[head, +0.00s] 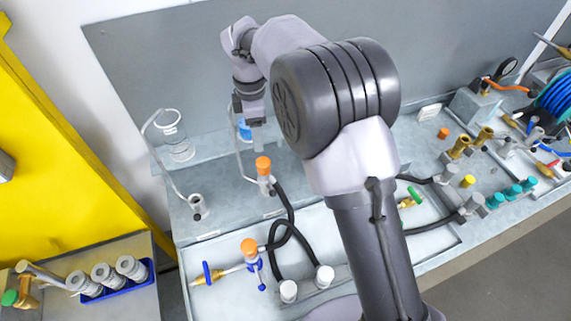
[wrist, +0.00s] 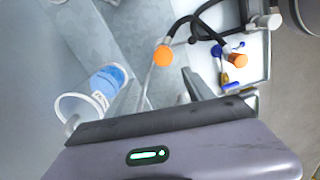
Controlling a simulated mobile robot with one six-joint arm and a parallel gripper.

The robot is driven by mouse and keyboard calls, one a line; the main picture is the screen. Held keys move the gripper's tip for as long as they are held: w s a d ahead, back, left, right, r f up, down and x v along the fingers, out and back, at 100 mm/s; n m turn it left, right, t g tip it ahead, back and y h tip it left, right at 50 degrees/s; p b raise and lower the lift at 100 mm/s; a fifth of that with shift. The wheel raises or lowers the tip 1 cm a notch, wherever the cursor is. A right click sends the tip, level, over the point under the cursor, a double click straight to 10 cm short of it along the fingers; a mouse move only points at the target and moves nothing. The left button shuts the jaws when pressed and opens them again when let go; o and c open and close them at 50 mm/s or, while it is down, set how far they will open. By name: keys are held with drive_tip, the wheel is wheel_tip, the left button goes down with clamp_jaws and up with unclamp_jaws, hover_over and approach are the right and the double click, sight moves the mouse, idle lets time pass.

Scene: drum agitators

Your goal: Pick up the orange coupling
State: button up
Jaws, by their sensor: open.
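Several orange pieces show, and I cannot tell which is the orange coupling. A small loose orange piece (head: 444,133) sits on the bench at the right in the head view. An orange cap (head: 263,166) tops an upright fitting near the middle, and it also shows in the wrist view (wrist: 163,56). Another orange cap (head: 249,247) is on a brass and blue valve in the front tray, also seen in the wrist view (wrist: 237,60). My gripper (head: 250,116) is open, above the back of the bench near a blue-filled beaker. Its fingertips are partly hidden.
The blue-filled beaker (wrist: 108,82) is close to my gripper. Black hoses (head: 284,238) loop across the front tray. Teal fittings (head: 511,192), a yellow cap (head: 468,181) and brass fittings (head: 461,147) crowd the right bench.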

sight(259, 160)
wheel_tip(259, 160, down, 10)
drive_tip(key=shift+s+r+b, duration=0.1)
drive_tip(key=shift+r+b, duration=0.05)
drive_tip(key=shift+b, duration=0.65)
drive_tip(key=f, duration=0.3)
drive_tip(key=d+f+b, duration=0.1)
drive_tip(key=f, duration=0.2)
drive_tip(key=shift+s+d, duration=0.1)
drive_tip(key=shift+s, duration=0.1)
clamp_jaws()
